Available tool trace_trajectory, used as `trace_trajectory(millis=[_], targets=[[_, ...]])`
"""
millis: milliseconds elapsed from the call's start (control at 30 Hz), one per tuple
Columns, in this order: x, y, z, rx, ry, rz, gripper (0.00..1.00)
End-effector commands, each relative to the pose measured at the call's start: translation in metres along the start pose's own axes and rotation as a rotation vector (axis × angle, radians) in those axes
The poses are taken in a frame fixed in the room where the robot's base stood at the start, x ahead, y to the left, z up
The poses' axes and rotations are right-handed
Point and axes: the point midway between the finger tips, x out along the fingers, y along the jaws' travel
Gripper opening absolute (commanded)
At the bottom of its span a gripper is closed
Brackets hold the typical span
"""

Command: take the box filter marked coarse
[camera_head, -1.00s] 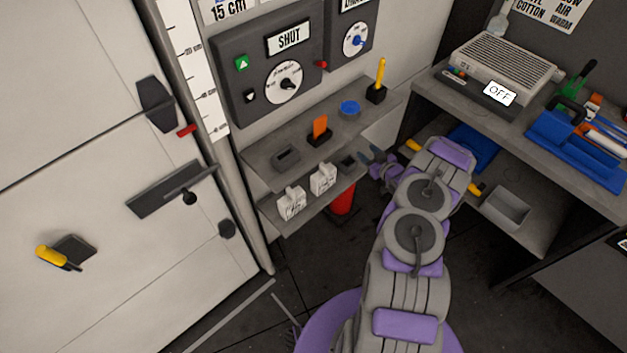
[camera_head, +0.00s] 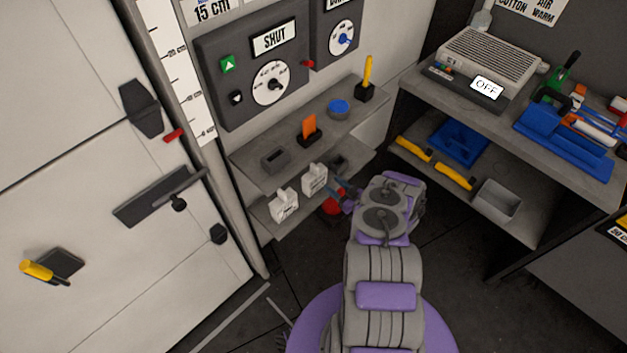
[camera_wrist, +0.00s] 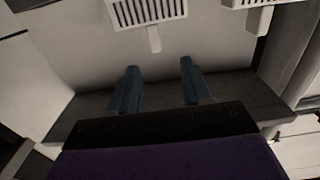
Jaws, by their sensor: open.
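Two small white box filters stand on the lower wall shelf in the head view, the left one (camera_head: 284,205) and the right one (camera_head: 314,180), each with a small tab on top. In the wrist view two white slotted faces with tabs show at the top edge, one near the middle (camera_wrist: 146,10) and one at the right (camera_wrist: 258,18). No marking is readable, so I cannot tell which is coarse. My gripper (camera_head: 343,192) is right of the right filter, close to the shelf. Its blue-grey fingers (camera_wrist: 159,82) are apart with nothing between them.
The upper shelf (camera_head: 240,155) holds a grey holder, an orange piece on a black stand (camera_head: 309,128) and a blue dish (camera_head: 338,107). A red object (camera_head: 333,207) is below, near my gripper. A workbench (camera_head: 420,90) stands on the right, a pale door on the left.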

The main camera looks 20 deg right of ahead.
Motion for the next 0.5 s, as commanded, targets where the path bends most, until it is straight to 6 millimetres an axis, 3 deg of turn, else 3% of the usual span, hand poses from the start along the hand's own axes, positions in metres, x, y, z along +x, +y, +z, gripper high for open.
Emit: trace_trajectory(millis=[100, 300, 500], targets=[[0.025, -0.001, 0.000, -0.001, 0.003, -0.005, 0.49], [0.056, 0.001, 0.001, 0.001, -0.001, -0.002, 0.49], [0.068, 0.001, 0.000, 0.003, -0.001, 0.001, 0.49]])
